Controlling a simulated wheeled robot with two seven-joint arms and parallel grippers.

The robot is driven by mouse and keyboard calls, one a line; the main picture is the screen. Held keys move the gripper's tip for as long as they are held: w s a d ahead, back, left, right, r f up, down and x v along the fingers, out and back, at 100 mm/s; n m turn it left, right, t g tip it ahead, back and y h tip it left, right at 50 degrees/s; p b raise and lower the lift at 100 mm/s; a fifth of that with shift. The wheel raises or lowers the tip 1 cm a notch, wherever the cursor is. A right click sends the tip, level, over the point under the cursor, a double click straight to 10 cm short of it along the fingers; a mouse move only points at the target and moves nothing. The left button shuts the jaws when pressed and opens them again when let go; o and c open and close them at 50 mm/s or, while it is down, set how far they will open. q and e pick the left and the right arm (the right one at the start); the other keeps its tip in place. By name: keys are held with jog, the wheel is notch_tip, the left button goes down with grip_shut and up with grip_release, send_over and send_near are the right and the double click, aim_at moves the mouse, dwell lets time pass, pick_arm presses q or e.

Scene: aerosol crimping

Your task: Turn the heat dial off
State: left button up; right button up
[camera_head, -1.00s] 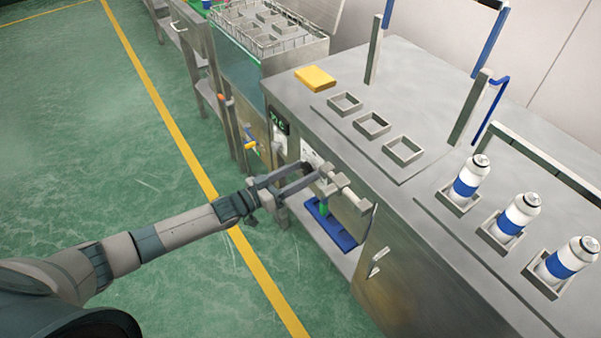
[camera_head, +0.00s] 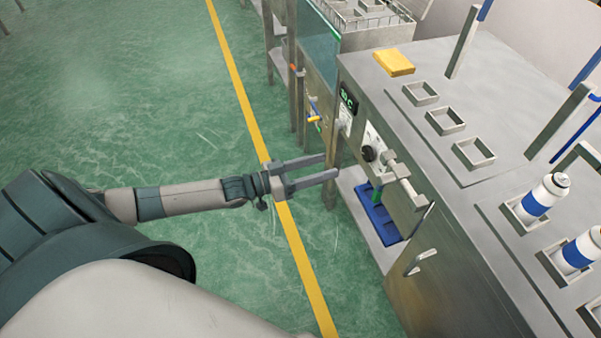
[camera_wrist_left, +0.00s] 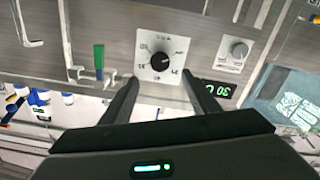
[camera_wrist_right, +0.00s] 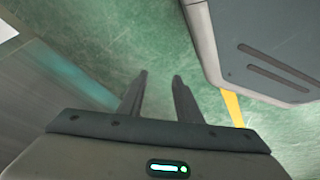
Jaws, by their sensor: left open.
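The heat dial (camera_head: 368,154) is a black round knob on a white plate on the cabinet's front, right of my left gripper (camera_head: 331,166) in the head view. My left gripper is open and empty, its fingertips apart from the dial. In the left wrist view the dial (camera_wrist_left: 159,61) appears just beyond the gap between the fingertips (camera_wrist_left: 160,77), with marks printed around it. Where its pointer stands is too small to tell. My right gripper (camera_wrist_right: 160,76) shows only in the right wrist view, with its fingers apart and nothing between them.
A bar fixture (camera_head: 403,182) juts out beside the dial, above a blue tray (camera_head: 378,222). White-and-blue cans (camera_head: 541,197) stand on the top. The green floor (camera_head: 150,100) at left is clear.

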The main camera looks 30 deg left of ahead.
pick_arm(q)
jog(key=v, duration=0.5)
jog(key=shift+s+a, duration=0.2)
dwell(0.3)
